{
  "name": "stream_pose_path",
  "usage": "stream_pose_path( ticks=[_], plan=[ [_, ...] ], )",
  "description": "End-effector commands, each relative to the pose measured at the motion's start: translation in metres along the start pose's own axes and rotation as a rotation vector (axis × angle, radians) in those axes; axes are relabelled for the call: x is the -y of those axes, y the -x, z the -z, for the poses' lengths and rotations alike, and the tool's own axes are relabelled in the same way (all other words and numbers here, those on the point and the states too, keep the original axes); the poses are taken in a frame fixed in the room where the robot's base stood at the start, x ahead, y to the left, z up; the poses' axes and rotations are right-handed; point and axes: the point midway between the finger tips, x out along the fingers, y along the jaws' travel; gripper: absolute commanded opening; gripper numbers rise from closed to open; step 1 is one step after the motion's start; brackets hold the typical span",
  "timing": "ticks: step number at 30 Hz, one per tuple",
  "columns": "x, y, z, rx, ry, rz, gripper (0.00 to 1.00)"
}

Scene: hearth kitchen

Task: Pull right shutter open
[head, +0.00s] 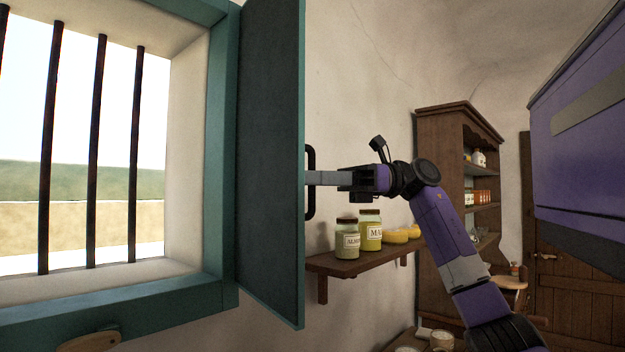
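The right shutter (271,150) is a teal panel that stands swung out from the right side of the window frame (222,150), well away from the opening. Its black bar handle (310,208) sits near the free edge, on the face turned to the right. My gripper (318,178) reaches in from the right, with its grey fingers at the middle of the handle. The fingers cover that part of the bar and overlap each other from this side, so I cannot tell whether they are closed on it.
Right of the shutter, a wall shelf (345,266) below my gripper holds labelled jars (347,240) and yellow items (396,237). A wooden cabinet (441,170) stands behind my arm. Dark bars (94,150) cross the window. A brown wooden piece (90,341) lies below the sill.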

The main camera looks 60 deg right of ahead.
Motion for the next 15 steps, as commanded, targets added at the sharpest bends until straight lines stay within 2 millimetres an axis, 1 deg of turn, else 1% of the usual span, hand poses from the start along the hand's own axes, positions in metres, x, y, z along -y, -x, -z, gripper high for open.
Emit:
stream_pose_path(
  ticks=[7,8,10,11,15],
  plan=[
    [0.0013,-0.0004,0.0002,0.000,-0.002,0.003,0.00],
    [0.0014,-0.0005,0.0002,0.000,-0.002,0.003,0.16],
    [0.0012,-0.0005,0.0002,0.000,-0.002,0.003,0.30],
    [0.0011,-0.0005,0.0002,0.000,-0.002,0.002,0.34],
    [0.0009,-0.0004,0.0002,0.000,-0.001,0.002,0.34]
  ],
)
